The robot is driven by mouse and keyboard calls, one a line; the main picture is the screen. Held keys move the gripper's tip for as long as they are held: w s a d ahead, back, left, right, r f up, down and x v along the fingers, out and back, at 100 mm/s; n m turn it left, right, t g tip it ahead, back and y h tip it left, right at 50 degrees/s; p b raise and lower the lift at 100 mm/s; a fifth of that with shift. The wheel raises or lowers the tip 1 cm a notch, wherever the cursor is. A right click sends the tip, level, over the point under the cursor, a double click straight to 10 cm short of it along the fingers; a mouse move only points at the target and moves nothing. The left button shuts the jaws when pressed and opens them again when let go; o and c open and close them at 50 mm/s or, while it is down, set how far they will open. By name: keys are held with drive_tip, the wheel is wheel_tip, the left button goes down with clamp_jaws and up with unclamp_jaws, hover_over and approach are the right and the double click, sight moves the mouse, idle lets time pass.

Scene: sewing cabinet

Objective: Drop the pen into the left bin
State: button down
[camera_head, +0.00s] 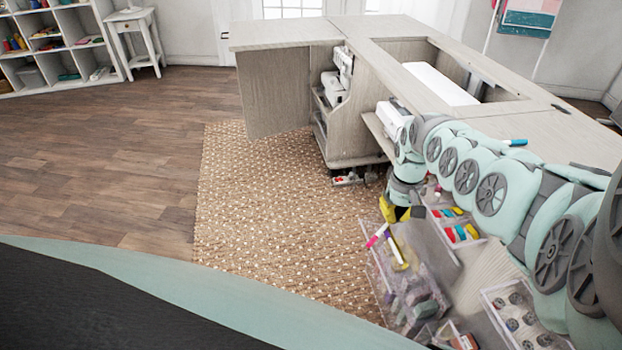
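My gripper (396,211), with yellow fingertips, points down over the near left clear bin (378,284). A pink and white pen (376,236) shows just below the fingertips, slanted at the bin's far edge. A yellow and white pen-like item (397,250) lies close beside it, also slanted. I cannot tell whether either touches the fingers or whether the fingers are closed on anything.
A clear bin with colourful spools (459,233) stands right of the near left bin. A clear box of bobbins (523,318) is at the lower right. The sewing cabinet (300,36) with an open door fills the back. The woven rug (270,220) is clear.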

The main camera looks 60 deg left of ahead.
drive_tip(key=f+b, duration=0.5)
drive_tip(key=f, duration=0.1)
drive_tip(key=f+b, duration=0.3)
drive_tip(key=shift+d+b, duration=0.25)
drive_tip(key=shift+b, duration=0.1)
drive_tip(key=c, duration=1.7)
unclamp_jaws()
drive_tip(key=o, duration=0.4)
drive_tip(key=shift+r, duration=0.1)
drive_tip(key=r, duration=1.1)
drive_tip(key=shift+w+d+r, duration=0.1)
drive_tip(key=shift+w+r, duration=0.1)
drive_tip(key=shift+r, duration=0.2)
